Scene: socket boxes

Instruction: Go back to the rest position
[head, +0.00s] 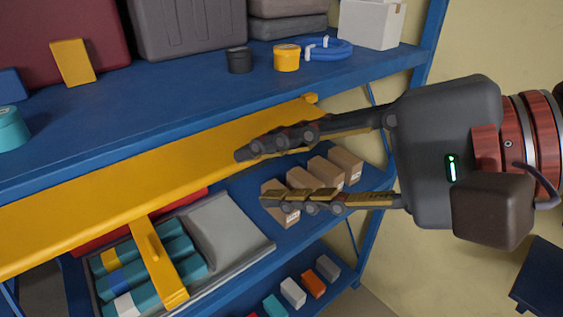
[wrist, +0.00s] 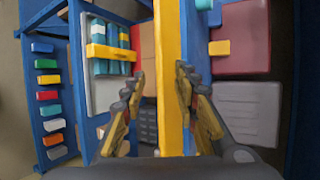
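My gripper (head: 252,176) reaches in from the right in the head view, in front of a blue shelf rack. Its two fingers are spread well apart, with nothing held between them. In the wrist view my gripper (wrist: 160,76) also shows open, one finger on each side of the picture's middle. A long yellow beam (head: 120,190) runs along the rack behind the upper finger. In the wrist view the yellow beam (wrist: 171,40) passes upright between the fingers. I cannot tell whether either finger touches it.
The upper blue shelf (head: 150,120) holds cases, a yellow tin (head: 286,57), a black tin (head: 239,60) and a blue coil (head: 328,48). Below are a tray with teal cylinders (head: 180,252), cardboard boxes (head: 345,163) and small coloured boxes (head: 293,292). Bare wall (head: 500,40) lies right.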

